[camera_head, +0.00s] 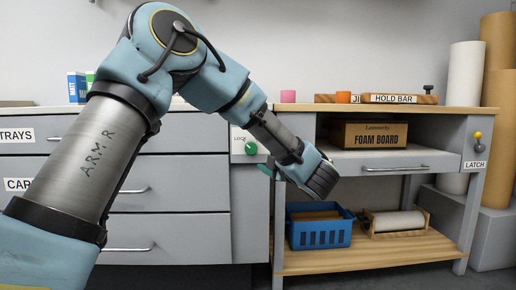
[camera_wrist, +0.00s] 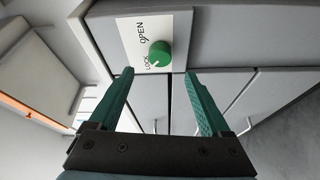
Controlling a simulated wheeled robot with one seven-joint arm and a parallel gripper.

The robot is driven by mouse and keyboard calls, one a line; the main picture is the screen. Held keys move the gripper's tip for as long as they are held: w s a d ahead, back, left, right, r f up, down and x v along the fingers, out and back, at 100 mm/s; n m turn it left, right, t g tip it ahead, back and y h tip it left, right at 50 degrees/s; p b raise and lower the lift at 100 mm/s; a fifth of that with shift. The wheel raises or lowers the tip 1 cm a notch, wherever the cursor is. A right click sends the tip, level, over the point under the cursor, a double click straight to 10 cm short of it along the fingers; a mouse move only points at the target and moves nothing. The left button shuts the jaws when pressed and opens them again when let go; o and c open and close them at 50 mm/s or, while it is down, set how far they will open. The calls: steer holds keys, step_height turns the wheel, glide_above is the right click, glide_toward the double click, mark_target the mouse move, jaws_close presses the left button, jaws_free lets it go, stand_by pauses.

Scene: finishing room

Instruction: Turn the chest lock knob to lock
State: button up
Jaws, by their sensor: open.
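The green lock knob (camera_head: 250,148) sits on a white plate at the upper right of the grey drawer chest (camera_head: 185,185). In the wrist view the knob (camera_wrist: 160,54) shows between and beyond my fingertips, on the plate (camera_wrist: 133,38) marked OPEN and LOCK. A small pale mark shows on the knob's lower-left side, towards the word LOCK; its exact direction is hard to tell. My gripper (camera_wrist: 158,76) is open and empty, its two green fingers apart and not visibly touching the knob. In the head view my wrist hides most of the gripper; a green finger (camera_head: 265,169) shows just below the plate.
Right of the chest stands a wooden-topped bench (camera_head: 450,108) with a FOAM BOARD box (camera_head: 368,134), a drawer with a LATCH lever (camera_head: 478,142), and a blue basket (camera_head: 320,232) on its lower shelf. Chest drawer handles (camera_head: 125,249) stick out. Tall rolls (camera_head: 463,75) stand at the far right.

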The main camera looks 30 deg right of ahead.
mark_target(254, 150)
steer(key=shift+s, duration=1.35)
steer(key=w+a+m+g+h+p, duration=0.45)
steer(key=w+a+m, duration=0.25)
steer(key=w+m, duration=0.2)
steer(key=a+f+m+g+p, duration=0.3)
steer(key=a+f+m+g, duration=0.15)
steer(key=a, duration=0.95)
steer(key=s+a+f+m+g+y+p, duration=0.2)
steer(key=s+a+g+y, duration=0.15)
steer(key=s+a, duration=0.7)
steer(key=s+a+f+m+g+y+p, duration=0.1)
steer(key=s+a+f+g+y, duration=0.15)
steer(key=s+a+g, duration=0.75)
steer(key=w+a+r+t+p, duration=0.1)
steer(key=r+t+p, duration=0.1)
steer(key=r+p, duration=1.7)
steer(key=w+a+r+t+p, duration=0.2)
steer(key=r+t+p, duration=0.1)
steer(key=r+p, duration=1.5)
steer(key=shift+w+a+r+t+h+p, duration=0.2)
steer(key=shift+r+t+h+p, duration=0.15)
steer(key=shift+p, duration=0.1)
steer(key=shift+m, duration=0.25)
